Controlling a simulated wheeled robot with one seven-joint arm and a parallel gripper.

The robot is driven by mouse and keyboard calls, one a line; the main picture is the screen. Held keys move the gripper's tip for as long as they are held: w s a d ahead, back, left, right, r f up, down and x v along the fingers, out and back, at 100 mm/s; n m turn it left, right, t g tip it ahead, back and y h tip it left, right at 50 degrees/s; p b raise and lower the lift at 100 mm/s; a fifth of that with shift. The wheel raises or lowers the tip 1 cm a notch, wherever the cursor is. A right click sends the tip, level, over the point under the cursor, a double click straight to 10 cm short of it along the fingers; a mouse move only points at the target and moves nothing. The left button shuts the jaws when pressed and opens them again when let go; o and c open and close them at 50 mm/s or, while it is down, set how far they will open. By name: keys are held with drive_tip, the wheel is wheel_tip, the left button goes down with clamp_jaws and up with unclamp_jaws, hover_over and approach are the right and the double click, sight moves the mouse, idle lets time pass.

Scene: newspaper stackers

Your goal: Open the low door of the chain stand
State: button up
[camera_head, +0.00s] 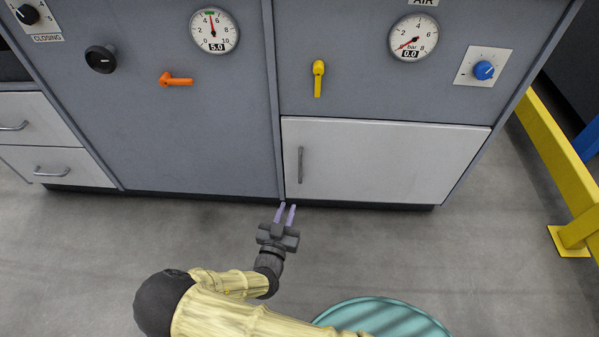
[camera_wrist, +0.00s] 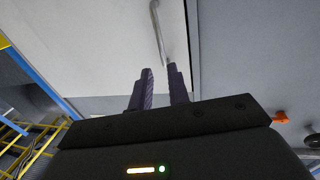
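The low door (camera_head: 385,162) is a light grey panel at the bottom of the chain stand (camera_head: 420,90), and it is shut. Its upright bar handle (camera_head: 300,165) is near the door's left edge. My gripper (camera_head: 285,208) is open and empty, below and a little left of the handle in the head view. In the wrist view the door (camera_wrist: 95,45) fills the upper left. The handle (camera_wrist: 158,32) shows just beyond the fingertips (camera_wrist: 160,70), which appear apart from it.
A yellow lever (camera_head: 318,78) and a pressure gauge (camera_head: 413,37) are above the door. A blue knob (camera_head: 484,70) is at the upper right. A yellow rail (camera_head: 560,150) stands to the right. The grey floor (camera_head: 490,250) before the door's right side is clear.

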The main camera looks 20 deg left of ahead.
sight(300, 172)
drive_tip(key=w+b, duration=0.2)
drive_tip(key=w, duration=0.2)
drive_tip(key=w+b, duration=0.2)
drive_tip(key=w, duration=0.3)
drive_tip(key=w+b, duration=0.2)
drive_tip(key=w, duration=0.3)
drive_tip(key=shift+w+a+f, duration=0.15)
drive_tip(key=shift+a, duration=0.1)
drive_tip(key=shift+w, duration=0.45)
drive_tip(key=shift+c, duration=0.5)
clamp_jaws()
